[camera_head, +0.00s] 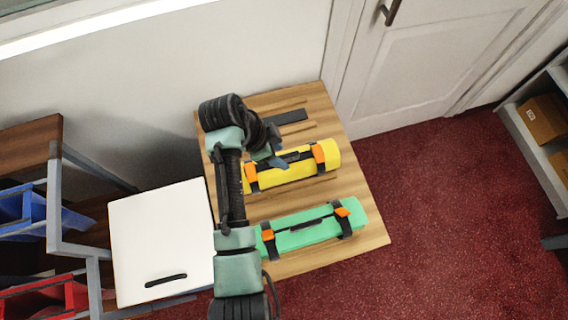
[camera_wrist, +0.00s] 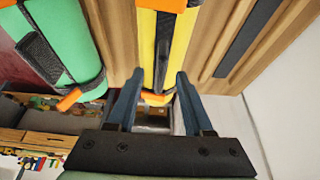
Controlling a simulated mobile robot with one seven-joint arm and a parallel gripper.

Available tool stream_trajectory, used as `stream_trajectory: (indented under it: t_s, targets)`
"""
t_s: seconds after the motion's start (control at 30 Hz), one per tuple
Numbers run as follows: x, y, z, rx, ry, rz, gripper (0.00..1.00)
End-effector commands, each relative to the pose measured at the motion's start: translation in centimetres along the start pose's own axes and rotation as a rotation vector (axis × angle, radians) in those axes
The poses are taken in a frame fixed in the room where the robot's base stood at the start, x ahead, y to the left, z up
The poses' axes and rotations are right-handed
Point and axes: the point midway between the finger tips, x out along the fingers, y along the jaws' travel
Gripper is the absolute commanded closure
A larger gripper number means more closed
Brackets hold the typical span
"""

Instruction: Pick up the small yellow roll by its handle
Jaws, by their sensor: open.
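The yellow roll (camera_head: 287,176) lies on the wooden counter, with orange-buckled dark straps and a black handle (camera_head: 292,157) along its top. In the wrist view the yellow roll (camera_wrist: 147,45) runs up from between the fingertips, and its dark handle (camera_wrist: 163,42) lies beyond them. My gripper (camera_wrist: 158,76) is open and empty, with one finger to each side of the roll's near end in that view. In the head view my gripper (camera_head: 272,158) is over the roll's left part, partly hiding it and the handle's left end. I cannot tell its height above the roll.
A green roll (camera_head: 312,232) with a similar handle lies nearer on the counter (camera_head: 372,235). A flat dark bar (camera_head: 290,116) lies behind the yellow roll, near the wall. A white panel (camera_head: 160,235) and a rack with blue (camera_head: 22,208) and red bins stand at the left.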

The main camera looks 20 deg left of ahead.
Motion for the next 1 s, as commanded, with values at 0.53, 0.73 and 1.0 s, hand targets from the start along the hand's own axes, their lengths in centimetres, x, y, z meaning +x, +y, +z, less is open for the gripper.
stream_trajectory:
  t_s: [0.53, 0.73, 1.0]
  targets:
    - [1.9, 0.0, 0.0, -0.001, 0.000, -0.002, 0.72]
    - [1.9, 0.0, 0.0, -0.001, 0.000, -0.002, 1.00]
    - [1.9, 0.0, 0.0, -0.001, 0.000, -0.002, 1.00]
